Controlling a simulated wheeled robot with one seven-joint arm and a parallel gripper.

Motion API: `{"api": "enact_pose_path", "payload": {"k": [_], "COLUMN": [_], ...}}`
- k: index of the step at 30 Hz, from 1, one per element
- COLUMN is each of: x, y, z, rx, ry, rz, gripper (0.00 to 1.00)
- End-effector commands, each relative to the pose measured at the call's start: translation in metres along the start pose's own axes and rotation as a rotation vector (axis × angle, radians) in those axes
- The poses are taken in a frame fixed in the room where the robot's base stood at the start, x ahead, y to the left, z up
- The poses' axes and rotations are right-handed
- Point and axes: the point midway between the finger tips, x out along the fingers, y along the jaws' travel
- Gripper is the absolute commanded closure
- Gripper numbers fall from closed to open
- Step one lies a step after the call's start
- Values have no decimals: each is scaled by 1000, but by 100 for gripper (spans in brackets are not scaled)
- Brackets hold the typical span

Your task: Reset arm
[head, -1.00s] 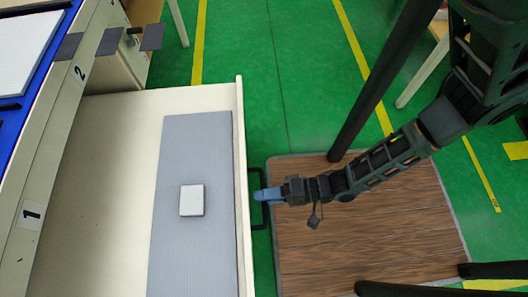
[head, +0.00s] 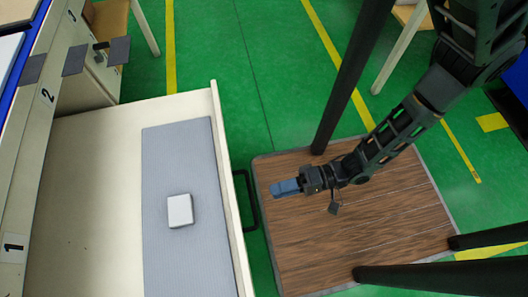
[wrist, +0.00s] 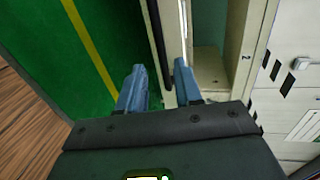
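My gripper (head: 284,188) is in the head view over the brown wooden platform, to the right of the open drawer's black handle and apart from it. In the wrist view its two blue fingers (wrist: 157,92) stand apart with nothing between them. The drawer (head: 90,150), marked 1, is pulled out. A small white box (head: 180,211) lies on the grey ribbed mat (head: 160,150) inside it. The drawer handle (head: 244,200) is free of my fingers.
The wooden platform (head: 360,230) lies under my arm. Dark posts (head: 345,80) rise around it. Green floor (head: 250,60) with yellow lines is open behind. A cabinet with drawer 2 (head: 48,95) stands at the left.

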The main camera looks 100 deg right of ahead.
Motion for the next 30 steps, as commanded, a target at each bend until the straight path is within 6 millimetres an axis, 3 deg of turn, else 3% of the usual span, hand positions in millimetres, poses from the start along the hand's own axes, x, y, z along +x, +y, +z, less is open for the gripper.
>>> {"api": "enact_pose_path", "payload": {"k": [15, 19, 23, 30], "x": [1, 3, 10, 27], "y": [0, -10, -42, -143], "z": [0, 3, 12, 27], "rx": [-1, -48, -218, -737], "ry": [0, -3, -16, -43], "rz": [-1, -2, 0, 8], "gripper": [66, 66, 66, 66]}}
